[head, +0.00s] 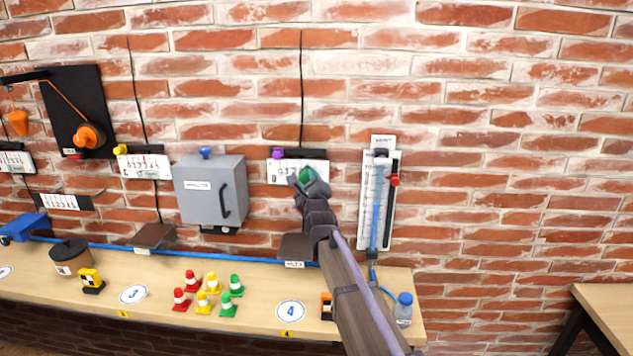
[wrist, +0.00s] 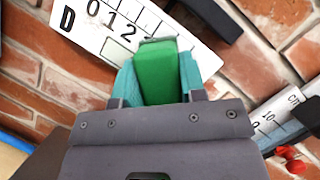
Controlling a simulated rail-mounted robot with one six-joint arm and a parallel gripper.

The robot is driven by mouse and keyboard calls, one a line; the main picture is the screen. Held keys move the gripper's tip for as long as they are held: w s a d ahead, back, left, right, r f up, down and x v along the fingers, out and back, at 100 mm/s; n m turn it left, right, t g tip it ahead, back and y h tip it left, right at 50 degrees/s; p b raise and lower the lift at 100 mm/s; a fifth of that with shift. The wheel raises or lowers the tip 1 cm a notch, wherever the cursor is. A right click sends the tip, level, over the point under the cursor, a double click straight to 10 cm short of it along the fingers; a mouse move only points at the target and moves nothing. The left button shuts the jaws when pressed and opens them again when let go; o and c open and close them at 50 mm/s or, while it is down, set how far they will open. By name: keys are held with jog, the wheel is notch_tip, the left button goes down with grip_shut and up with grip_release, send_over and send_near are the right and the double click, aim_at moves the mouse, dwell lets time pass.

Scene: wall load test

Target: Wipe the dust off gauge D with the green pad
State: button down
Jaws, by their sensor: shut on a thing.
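Gauge D (head: 283,168) is a white plate with black digits and marks on the brick wall, with a purple piece at its top left. It shows close up in the wrist view (wrist: 88,28), with the letter D and the first digits readable. My gripper (head: 308,180) is in front of its right part and hides that part. In the wrist view my gripper (wrist: 160,80) has teal fingers shut on the green pad (wrist: 162,70). The pad's far end overlaps the gauge's lower edge; I cannot tell whether it touches the face. No dust can be made out.
A white vertical scale (head: 367,215) with a blue tube and red knob (head: 393,180) is right of gauge D. A grey box (head: 210,190) is to its left. Below, the wooden bench (head: 260,300) holds several small cones and a blue-capped bottle (head: 404,308).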

jog(key=shift+w+a+r, duration=0.1)
jog(key=shift+w+a, duration=0.2)
jog(key=shift+a, duration=1.45)
jog(key=shift+w+a+f, duration=0.1)
jog(key=shift+w+a, duration=0.2)
jog(key=shift+a, duration=1.5)
jog(key=shift+w+a+r, duration=0.1)
jog(key=shift+w+a, duration=0.2)
jog(key=shift+a, duration=1.45)
jog(key=shift+s, duration=0.55)
jog(key=shift+s+a, duration=0.2)
jog(key=shift+s, duration=1)
jog(key=shift+s+a, duration=0.2)
jog(key=shift+s, duration=0.95)
jog(key=s, duration=0.3)
jog(key=shift+a, duration=0.25)
